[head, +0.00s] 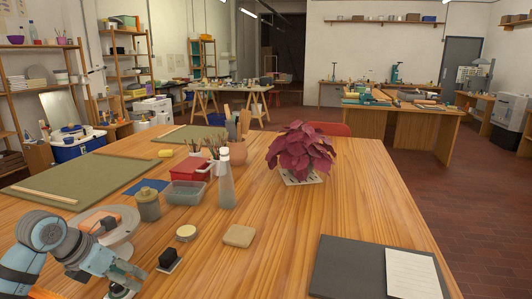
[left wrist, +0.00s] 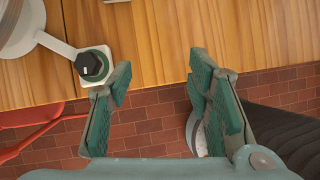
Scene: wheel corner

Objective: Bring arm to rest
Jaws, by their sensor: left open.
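My left arm comes in from the lower left in the head view, and its gripper (head: 126,274) is low over the near left part of the wooden table (head: 285,258). In the left wrist view the left gripper (left wrist: 158,85) is open, with nothing between its green-padded fingers. Its fingers reach over the table edge, with brick floor behind them. A black knob on a pale square base (left wrist: 94,66) sits on the table beside the left finger, apart from or touching it, I cannot tell. My right gripper is in neither view.
A round grey wheel (head: 122,240) with an orange-and-black object stands beside my arm. A black block (head: 170,259), a round lid (head: 186,233) and a tan pad (head: 239,236) lie nearby. A red chair (left wrist: 40,115) stands below the edge. The table's front middle is clear.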

